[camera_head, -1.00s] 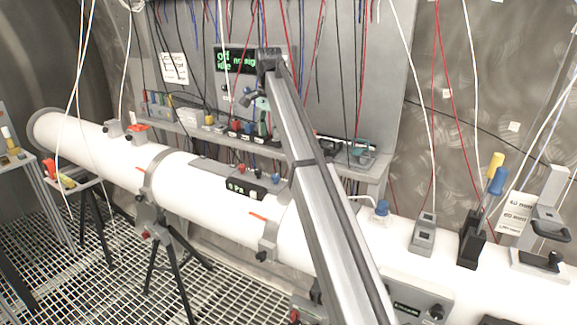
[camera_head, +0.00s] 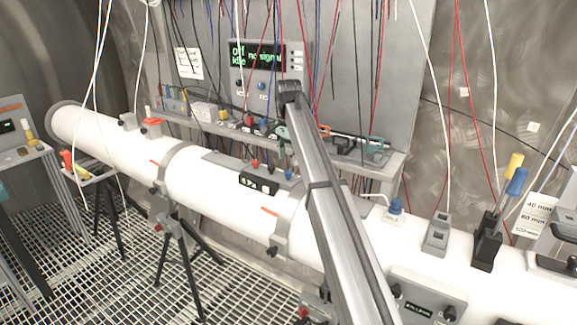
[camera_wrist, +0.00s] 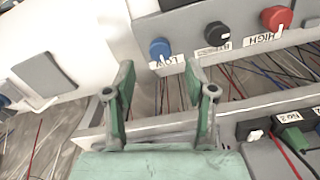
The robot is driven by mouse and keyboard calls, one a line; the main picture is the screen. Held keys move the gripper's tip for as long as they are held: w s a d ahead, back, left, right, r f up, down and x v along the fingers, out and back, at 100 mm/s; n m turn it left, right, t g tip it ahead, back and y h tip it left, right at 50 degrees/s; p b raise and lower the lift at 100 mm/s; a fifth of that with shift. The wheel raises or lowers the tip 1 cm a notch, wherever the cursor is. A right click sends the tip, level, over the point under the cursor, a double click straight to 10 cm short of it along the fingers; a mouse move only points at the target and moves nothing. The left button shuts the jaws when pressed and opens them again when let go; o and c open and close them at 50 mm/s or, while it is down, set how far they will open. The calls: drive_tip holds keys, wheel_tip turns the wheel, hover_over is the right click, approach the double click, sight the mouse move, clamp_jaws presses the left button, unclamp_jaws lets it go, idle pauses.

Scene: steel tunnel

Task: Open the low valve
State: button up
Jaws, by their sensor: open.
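The low valve is a blue knob (camera_wrist: 160,48) with a white pointer line and a "LOW" label, on a grey box in the wrist view. In the head view the blue knob (camera_head: 288,174) is at the right end of the row on the box on the white pipe. A black knob (camera_wrist: 216,32) and a red "HIGH" knob (camera_wrist: 276,18) sit beside it. My gripper (camera_wrist: 160,72) is open and empty, with green fingers apart. The blue knob appears beyond the fingertips, roughly centred between them, with no visible contact. In the head view my gripper (camera_head: 281,148) is small, above the box.
A grey shelf (camera_head: 385,165) with connectors and cables runs behind the pipe. Many thin cables hang around my arm. The white pipe (camera_head: 110,140) carries other fittings.

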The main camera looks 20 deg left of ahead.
sight(289, 171)
drive_tip(key=shift+f+p, duration=0.5)
drive_tip(key=shift+f, duration=1.9)
clamp_jaws()
